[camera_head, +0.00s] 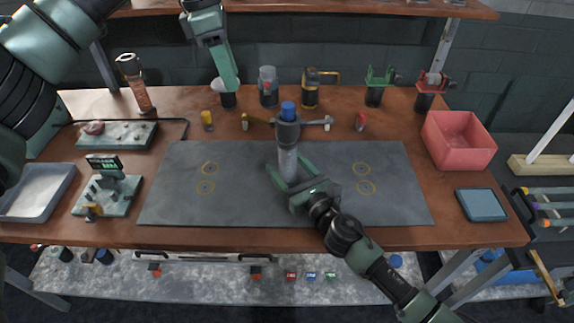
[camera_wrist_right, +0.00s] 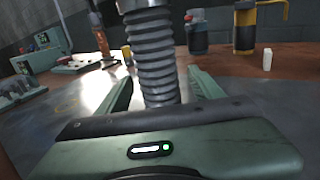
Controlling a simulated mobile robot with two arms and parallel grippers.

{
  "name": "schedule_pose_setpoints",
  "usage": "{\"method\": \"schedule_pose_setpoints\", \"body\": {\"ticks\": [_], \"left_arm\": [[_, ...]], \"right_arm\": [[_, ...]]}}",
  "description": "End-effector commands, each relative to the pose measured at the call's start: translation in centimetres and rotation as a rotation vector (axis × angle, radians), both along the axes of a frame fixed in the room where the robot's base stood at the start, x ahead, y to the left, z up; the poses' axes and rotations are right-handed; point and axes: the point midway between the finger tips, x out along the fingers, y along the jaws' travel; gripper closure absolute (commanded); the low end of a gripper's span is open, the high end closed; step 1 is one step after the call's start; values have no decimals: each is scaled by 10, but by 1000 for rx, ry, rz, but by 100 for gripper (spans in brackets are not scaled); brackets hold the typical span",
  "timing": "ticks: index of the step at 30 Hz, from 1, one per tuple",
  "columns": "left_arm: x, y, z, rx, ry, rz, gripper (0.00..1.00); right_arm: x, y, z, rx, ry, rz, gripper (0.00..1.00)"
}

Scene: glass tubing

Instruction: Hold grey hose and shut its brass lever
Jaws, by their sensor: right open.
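The grey ribbed hose (camera_head: 288,164) stands upright on the dark mat, with a grey collar and a blue top (camera_head: 288,110) above it. My right gripper (camera_head: 288,170) is open, with one finger on each side of the hose's lower part. The right wrist view shows the hose (camera_wrist_right: 155,62) between the two fingers, with gaps beside it.
The dark mat (camera_head: 240,205) is otherwise clear. A red bin (camera_head: 458,140) and blue box (camera_head: 481,205) stand on the right. A white tray (camera_head: 35,192) and green fixtures (camera_head: 112,190) stand on the left.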

Motion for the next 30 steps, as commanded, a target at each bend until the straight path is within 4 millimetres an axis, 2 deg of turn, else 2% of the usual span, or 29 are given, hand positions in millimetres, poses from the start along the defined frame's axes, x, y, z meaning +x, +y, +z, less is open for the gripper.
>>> {"method": "schedule_pose_setpoints", "body": {"ticks": [10, 11, 17, 18, 20, 21, 24, 26, 30], "left_arm": [[0, 0, 0, 0, 0, 0, 64], [0, 0, 0, 0, 0, 0, 64], [0, 0, 0, 0, 0, 0, 64], [0, 0, 0, 0, 0, 0, 64], [0, 0, 0, 0, 0, 0, 66], [0, 0, 0, 0, 0, -2, 78], [-1, -1, 2, 8, -11, -36, 100], [-2, -3, 4, 19, -27, -90, 100], [-7, -10, 12, 73, -91, -332, 100]], "right_arm": [[4, 2, 0, 1, 1, 0, 34], [4, 2, 0, 1, 1, 0, 39], [4, 2, 0, 1, 1, 0, 95], [4, 2, 0, 1, 1, 0, 100], [4, 2, 0, 1, 1, 0, 100], [4, 2, 0, 1, 1, 0, 100], [4, 2, 0, 1, 1, 0, 100], [4, 2, 0, 1, 1, 0, 100], [4, 2, 0, 1, 1, 0, 100]]}}
